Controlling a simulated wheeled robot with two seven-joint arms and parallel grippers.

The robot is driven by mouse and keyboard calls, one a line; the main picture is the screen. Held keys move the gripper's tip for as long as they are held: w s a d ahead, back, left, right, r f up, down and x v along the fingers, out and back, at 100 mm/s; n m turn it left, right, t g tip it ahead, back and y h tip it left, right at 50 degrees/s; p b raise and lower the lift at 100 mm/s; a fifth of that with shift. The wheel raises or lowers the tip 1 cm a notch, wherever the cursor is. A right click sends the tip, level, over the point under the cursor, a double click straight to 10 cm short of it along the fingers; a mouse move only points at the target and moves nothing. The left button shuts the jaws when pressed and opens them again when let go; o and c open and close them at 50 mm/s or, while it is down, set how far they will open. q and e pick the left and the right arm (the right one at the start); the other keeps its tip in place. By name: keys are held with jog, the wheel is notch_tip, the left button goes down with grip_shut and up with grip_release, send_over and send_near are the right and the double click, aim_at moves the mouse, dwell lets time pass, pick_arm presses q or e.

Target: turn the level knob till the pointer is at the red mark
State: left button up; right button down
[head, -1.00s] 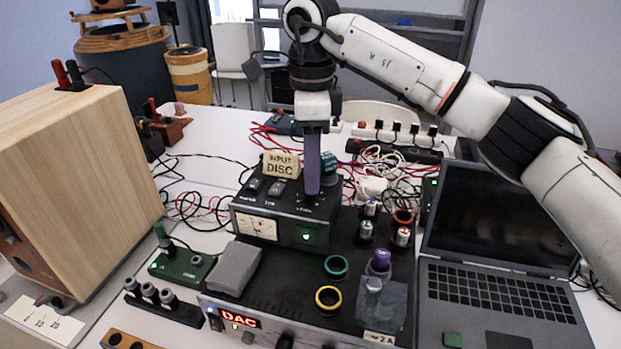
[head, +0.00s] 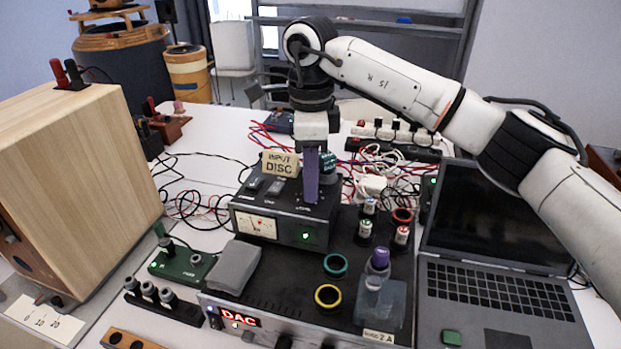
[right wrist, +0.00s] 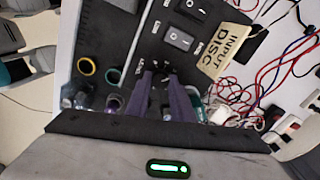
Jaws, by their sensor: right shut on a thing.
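The level knob (right wrist: 163,76) is a small dark knob on top of the black box (head: 271,238). In the head view it is mostly hidden behind my right gripper (head: 310,200). The gripper's purple fingers point down and are shut on the knob; in the right wrist view the fingers (right wrist: 164,82) stand on either side of it. The box's front has a pale meter (head: 256,225) with a thin pointer and some red on its face. It is too small to tell how far the pointer is from the red mark. A green lamp glows beside the meter. My left gripper is out of view.
An INPUT DISC sign (head: 281,164) stands behind the switches, close to the gripper. Small capped bottles (head: 365,230) and a purple-capped bottle (head: 377,268) stand to the right. A laptop (head: 498,255) lies further right, under my right arm. A wooden cabinet (head: 90,170) fills the left.

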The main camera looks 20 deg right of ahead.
jog(key=m, duration=0.5)
jog(key=shift+p, duration=0.4)
jog(key=m, duration=0.4)
jog(key=shift+m, duration=0.3)
jog(key=m, duration=0.9)
jog(key=shift+a, duration=0.1)
jog(key=shift+m, duration=0.3)
jog(key=c, duration=1.5)
grip_release()
jog(key=shift+c, duration=0.2)
